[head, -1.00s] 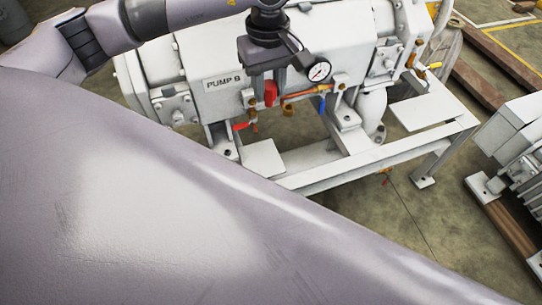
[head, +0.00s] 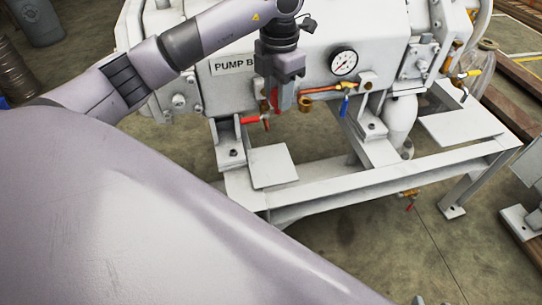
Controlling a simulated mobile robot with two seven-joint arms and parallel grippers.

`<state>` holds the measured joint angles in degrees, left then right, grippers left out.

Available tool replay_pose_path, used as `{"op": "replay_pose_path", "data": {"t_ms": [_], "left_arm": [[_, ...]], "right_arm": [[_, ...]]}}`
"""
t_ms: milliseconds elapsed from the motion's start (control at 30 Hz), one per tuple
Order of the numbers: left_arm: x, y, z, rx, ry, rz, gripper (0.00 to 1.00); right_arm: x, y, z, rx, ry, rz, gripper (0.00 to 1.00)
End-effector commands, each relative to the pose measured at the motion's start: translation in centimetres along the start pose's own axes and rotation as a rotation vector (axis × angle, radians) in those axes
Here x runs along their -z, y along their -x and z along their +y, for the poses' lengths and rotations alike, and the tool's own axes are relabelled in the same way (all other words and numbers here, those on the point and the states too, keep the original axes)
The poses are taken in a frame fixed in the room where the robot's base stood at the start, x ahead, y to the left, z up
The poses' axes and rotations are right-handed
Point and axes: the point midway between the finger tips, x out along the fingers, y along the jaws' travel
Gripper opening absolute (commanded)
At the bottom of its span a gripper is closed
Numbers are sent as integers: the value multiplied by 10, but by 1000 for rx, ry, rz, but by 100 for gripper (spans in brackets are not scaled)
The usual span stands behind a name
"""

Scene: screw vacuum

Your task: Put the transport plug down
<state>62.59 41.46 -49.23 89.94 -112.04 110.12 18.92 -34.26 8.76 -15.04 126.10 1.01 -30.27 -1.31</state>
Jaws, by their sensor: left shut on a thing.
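My left gripper (head: 279,100) hangs pointing down in front of the white pump, just right of its "PUMP" label. It is shut on a small red piece, which seems to be the transport plug (head: 275,99). The fingers hide most of the plug, and I cannot tell whether it touches the pump or the pipework behind it. My right gripper is not in view.
The pump (head: 205,95) stands on a white steel frame (head: 400,176). A pressure gauge (head: 343,62), copper pipe (head: 325,90), red-handled valve (head: 252,120) and blue handle (head: 345,106) are close to the gripper. A flat plate (head: 272,166) lies below. Floor in front is clear.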

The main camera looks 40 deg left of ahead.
Motion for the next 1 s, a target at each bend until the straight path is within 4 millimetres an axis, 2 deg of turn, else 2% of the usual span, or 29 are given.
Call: {"op": "replay_pose_path", "data": {"t_ms": [33,200,367,467,800,1000], "left_arm": [[0,-13,2,2,77,2,4],[0,-24,10,4,288,5,4],[1,-31,12,4,381,9,4],[1,-44,13,4,399,11,4],[2,-135,12,5,398,12,4],[2,-175,12,5,396,9,4]], "right_arm": [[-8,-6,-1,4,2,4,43],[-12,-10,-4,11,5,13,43],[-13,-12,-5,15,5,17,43],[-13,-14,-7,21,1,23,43],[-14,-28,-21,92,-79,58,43],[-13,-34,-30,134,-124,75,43]]}}
